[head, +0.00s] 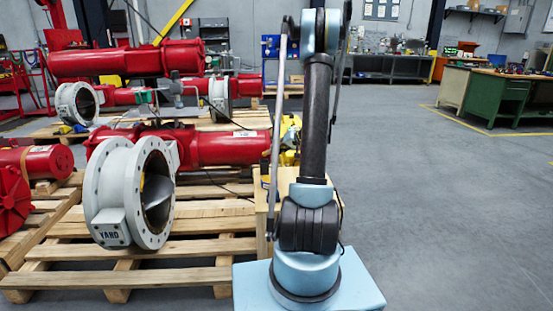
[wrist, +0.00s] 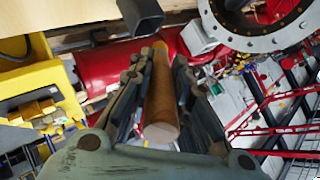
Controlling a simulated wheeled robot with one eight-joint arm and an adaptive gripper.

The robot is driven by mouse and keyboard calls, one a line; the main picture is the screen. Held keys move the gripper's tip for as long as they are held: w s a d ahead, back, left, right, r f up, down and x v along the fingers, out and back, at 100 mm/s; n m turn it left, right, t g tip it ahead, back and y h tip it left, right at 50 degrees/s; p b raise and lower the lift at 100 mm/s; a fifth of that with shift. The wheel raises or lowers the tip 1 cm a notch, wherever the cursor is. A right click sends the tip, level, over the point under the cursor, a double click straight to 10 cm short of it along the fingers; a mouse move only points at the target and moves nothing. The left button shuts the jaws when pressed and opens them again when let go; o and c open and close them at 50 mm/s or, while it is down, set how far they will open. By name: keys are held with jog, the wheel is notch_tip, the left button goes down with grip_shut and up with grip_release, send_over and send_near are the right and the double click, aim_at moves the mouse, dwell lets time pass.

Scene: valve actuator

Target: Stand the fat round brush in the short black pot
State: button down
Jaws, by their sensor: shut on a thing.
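In the wrist view my gripper (wrist: 157,70) is shut on a brown, round, rod-like thing, which I take to be the brush (wrist: 161,112). Its blunt end points toward the camera; its far end lies between the fingertips, and no bristles can be made out. The short black pot (wrist: 141,16) shows at the top edge, just beyond the fingertips and partly cut off by the frame. The brush and pot appear apart. In the head view my arm hides the gripper, brush and pot.
A pale wooden tabletop (wrist: 50,20) shows at the upper left of the wrist view, with a yellow compartmented holder (wrist: 40,95) below it. In the head view a pallet (head: 190,275) bears a flanged valve (head: 105,195) and red actuator. Floor at right is clear.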

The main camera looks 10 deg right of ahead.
jog(key=shift+f, duration=2)
jog(key=shift+f, duration=0.3)
jog(key=c, duration=1.5)
grip_release()
jog(key=shift+r, duration=0.1)
